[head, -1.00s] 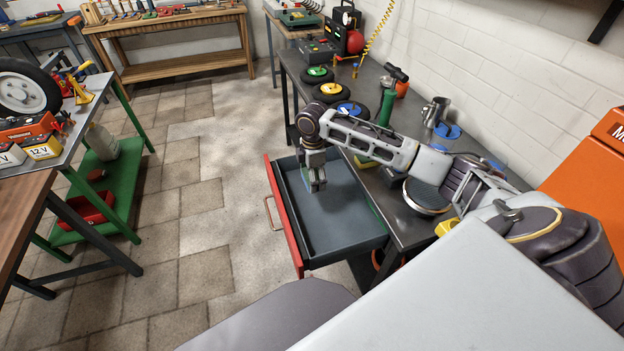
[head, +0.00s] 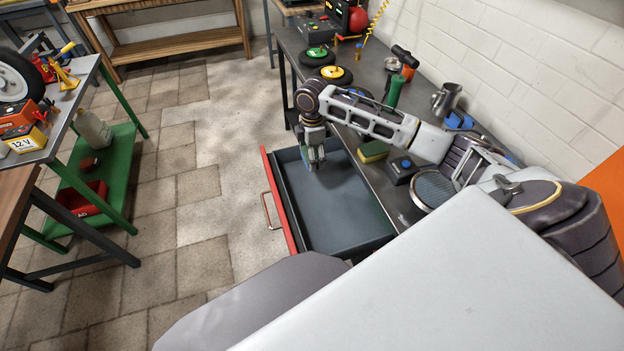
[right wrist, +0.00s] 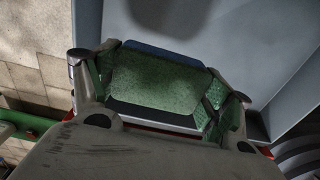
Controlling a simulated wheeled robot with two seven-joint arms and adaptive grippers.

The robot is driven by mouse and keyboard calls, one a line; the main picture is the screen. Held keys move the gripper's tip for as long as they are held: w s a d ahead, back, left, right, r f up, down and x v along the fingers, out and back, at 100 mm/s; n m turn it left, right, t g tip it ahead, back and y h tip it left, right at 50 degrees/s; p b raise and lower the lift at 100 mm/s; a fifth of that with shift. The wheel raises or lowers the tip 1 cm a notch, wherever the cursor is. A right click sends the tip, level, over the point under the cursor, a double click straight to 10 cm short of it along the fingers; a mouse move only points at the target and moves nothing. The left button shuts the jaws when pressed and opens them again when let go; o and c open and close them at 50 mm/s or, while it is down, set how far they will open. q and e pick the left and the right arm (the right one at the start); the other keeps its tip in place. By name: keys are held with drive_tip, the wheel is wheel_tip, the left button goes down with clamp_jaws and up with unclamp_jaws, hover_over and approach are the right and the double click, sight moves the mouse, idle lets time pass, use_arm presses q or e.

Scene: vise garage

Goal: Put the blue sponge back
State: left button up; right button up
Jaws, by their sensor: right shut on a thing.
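My right gripper (head: 315,164) hangs over the far end of the open drawer (head: 335,240), and is shut on the blue sponge. The sponge (right wrist: 155,82) shows a green scouring face in the right wrist view, with a narrow blue edge along its top. The fingers (right wrist: 158,90) sit on either side of it. In the head view the gripper mostly hides the sponge. The drawer has a red front and a bare grey floor. I cannot tell whether the sponge touches the drawer floor. My left gripper is not in view.
A yellow and green sponge (head: 374,151) lies on the dark workbench (head: 384,190), beside a dark box (head: 402,166) and a round mesh-topped thing (head: 433,190). Wheels, a green bottle (head: 394,92) and a metal jug (head: 446,98) stand farther along. The floor left of the drawer is clear.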

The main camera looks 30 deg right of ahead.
hover_over(312, 180)
drive_tip(key=shift+d+f+b, duration=0.1)
drive_tip(key=shift+f+b, duration=0.3)
drive_tip(key=shift+f, duration=2.15)
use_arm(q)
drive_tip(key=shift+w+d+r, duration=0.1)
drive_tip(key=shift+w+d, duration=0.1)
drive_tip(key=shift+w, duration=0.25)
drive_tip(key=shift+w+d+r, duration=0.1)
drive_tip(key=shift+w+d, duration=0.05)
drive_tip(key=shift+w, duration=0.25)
use_arm(e)
drive_tip(key=shift+f, duration=0.5)
wheel_tip(312, 180, down, 3)
drive_tip(key=shift+b, duration=0.35)
drive_tip(key=shift+f, duration=0.5)
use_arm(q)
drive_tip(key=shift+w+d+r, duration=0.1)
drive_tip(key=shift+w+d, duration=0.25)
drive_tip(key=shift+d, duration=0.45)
